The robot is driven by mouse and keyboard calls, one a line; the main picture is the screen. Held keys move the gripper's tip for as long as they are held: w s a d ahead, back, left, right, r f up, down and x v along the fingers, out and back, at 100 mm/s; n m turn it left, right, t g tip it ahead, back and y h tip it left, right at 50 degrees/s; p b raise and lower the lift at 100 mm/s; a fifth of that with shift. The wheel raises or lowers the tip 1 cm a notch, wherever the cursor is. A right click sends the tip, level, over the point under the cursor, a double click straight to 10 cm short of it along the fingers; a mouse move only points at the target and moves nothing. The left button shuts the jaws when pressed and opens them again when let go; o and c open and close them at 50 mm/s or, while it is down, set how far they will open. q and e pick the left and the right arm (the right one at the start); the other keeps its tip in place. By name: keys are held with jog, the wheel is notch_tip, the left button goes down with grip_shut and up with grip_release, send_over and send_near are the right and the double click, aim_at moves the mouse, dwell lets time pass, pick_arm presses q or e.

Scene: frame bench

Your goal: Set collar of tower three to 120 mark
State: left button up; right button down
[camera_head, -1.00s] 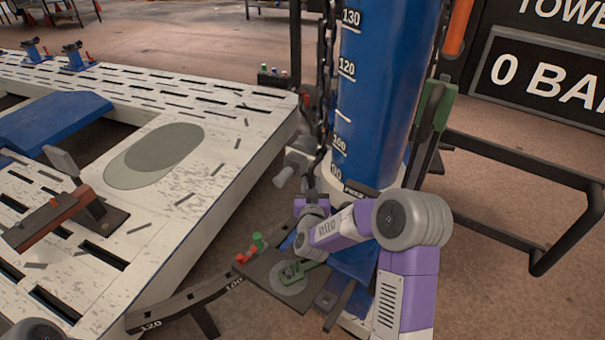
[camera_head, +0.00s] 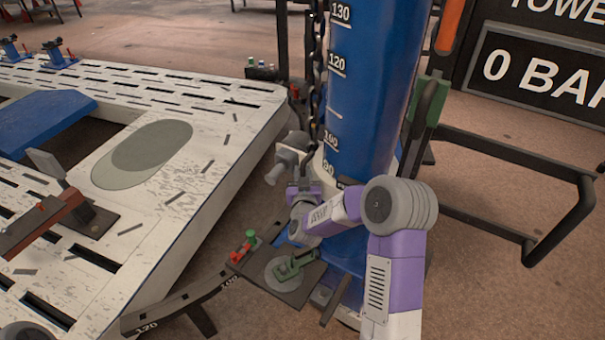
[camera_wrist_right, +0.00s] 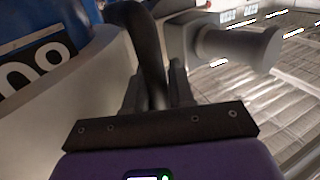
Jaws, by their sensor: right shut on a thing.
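In the right wrist view the collar (camera_wrist_right: 95,85) is a curved grey wall on the left. My right gripper (camera_wrist_right: 160,88) is shut on a dark curved handle (camera_wrist_right: 145,35) beside the collar. In the head view my right gripper (camera_head: 298,178) is small and partly hidden at the collar's left side. A grey knob (camera_wrist_right: 240,46) sticks out beside the handle. My left gripper is out of view.
A dark chain (camera_head: 314,80) hangs along the tower's left side. The white slotted bench (camera_head: 215,165) fills the left. A plate with a green lever (camera_head: 295,264) lies below my right arm. A black rail frame (camera_head: 520,155) and a "0 BAR" board (camera_head: 540,78) stand right.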

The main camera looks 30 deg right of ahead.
notch_tip(320, 180, up, 30)
jog(key=p, duration=1.6)
jog(key=shift+r, duration=0.2)
jog(key=shift+f, duration=0.1)
jog(key=c, duration=1.3)
grip_release()
jog(key=shift+c, duration=0.2)
jog(key=v, duration=0.7)
jog(key=shift+s, duration=0.2)
jog(key=shift+a+f, duration=0.1)
